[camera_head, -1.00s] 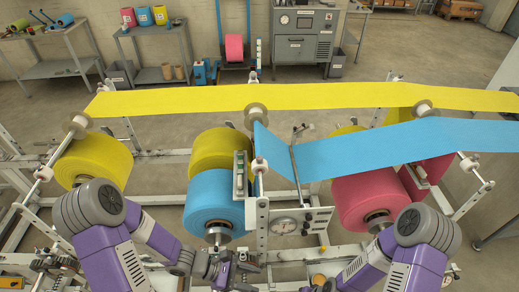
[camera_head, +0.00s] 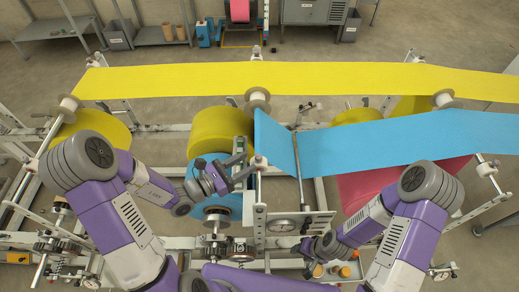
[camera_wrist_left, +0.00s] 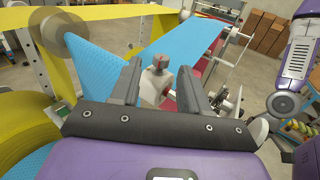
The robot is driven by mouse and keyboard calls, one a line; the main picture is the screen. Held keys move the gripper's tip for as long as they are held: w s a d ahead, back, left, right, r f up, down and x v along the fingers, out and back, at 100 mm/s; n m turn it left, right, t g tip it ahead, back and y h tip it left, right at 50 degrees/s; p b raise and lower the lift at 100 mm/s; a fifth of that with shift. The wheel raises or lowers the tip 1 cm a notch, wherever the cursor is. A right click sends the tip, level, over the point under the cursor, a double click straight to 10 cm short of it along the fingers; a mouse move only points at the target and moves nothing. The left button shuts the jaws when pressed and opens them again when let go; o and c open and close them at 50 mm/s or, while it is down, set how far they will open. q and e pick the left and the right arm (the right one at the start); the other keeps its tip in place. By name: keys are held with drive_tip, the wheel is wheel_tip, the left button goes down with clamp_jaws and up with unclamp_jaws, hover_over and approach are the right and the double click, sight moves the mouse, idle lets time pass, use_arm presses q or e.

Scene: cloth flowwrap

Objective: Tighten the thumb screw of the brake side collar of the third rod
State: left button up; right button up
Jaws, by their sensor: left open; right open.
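My left gripper (camera_head: 246,168) is open beside a small pale collar (camera_head: 260,162) at the near end of the middle rod. In the left wrist view, the open fingers of the left gripper (camera_wrist_left: 160,62) point at a pale block with a dark, red-marked top (camera_wrist_left: 157,72), which appears between them, with gaps on both sides. I cannot tell its thumb screw clearly or how tight it is. Another pale collar (camera_head: 484,169) sits on the right rod, far from both grippers. My right gripper (camera_head: 306,248) is open and empty, low beside the gauge panel.
A blue web (camera_head: 370,147) and a yellow web (camera_head: 180,80) cross behind the collar. A blue roll (camera_head: 207,178) lies under my left gripper. The yellow roll (camera_head: 95,135) stands at left.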

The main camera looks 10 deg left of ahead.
sight(256, 158)
use_arm(q)
drive_tip(key=x, duration=0.5)
drive_tip(key=shift+d+p, duration=0.2)
drive_tip(key=shift+p, duration=0.1)
drive_tip(key=shift+w, duration=0.1)
clamp_jaws()
